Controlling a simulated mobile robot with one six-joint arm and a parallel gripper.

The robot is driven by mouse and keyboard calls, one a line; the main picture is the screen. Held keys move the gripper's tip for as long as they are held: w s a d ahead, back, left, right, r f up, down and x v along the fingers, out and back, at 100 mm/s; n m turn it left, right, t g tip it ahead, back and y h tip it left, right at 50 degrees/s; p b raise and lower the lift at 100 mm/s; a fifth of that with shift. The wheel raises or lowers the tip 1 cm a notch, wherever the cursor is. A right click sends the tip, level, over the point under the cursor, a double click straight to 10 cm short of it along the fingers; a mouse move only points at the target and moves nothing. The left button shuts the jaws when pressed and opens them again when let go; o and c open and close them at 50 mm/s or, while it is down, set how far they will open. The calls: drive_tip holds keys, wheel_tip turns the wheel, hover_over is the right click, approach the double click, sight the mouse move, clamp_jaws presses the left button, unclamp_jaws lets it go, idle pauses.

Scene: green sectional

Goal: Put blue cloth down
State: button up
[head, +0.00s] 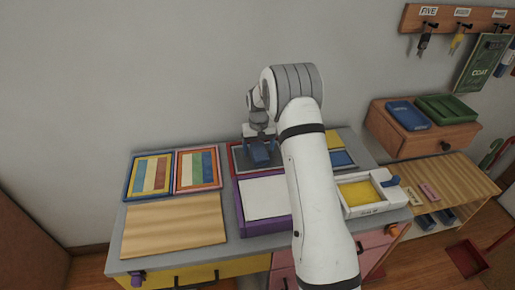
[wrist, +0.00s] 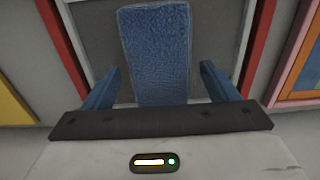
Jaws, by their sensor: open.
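The blue cloth (wrist: 158,55) is a folded, textured strip in the wrist view. It appears to lie on the grey floor of a red-edged tray (wrist: 75,40). My gripper (wrist: 160,85) is open, with one blue finger on each side of the cloth and a visible gap on both sides. In the head view the cloth (head: 260,154) shows below my gripper (head: 262,143) at the back of the table. My arm hides part of the tray there. I cannot tell how far my fingers are above the tray floor.
A purple-edged tray with a white sheet (head: 262,198) is in front. Two striped boards (head: 150,175) and a wooden board (head: 172,220) are to the left. A white box with yellow inside (head: 362,194) is to the right. A shelf (head: 425,130) with blue and green trays stands beyond.

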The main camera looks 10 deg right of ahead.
sight(259, 148)
wheel_tip(259, 148, up, 12)
drive_tip(key=s+r, duration=0.7)
drive_tip(key=s, duration=0.1)
drive_tip(key=s+r+t, duration=0.2)
drive_tip(key=s, duration=2.9)
drive_tip(key=shift+a+r+t, duration=0.15)
drive_tip(key=shift+r+t, duration=0.05)
drive_tip(key=shift+t, duration=0.1)
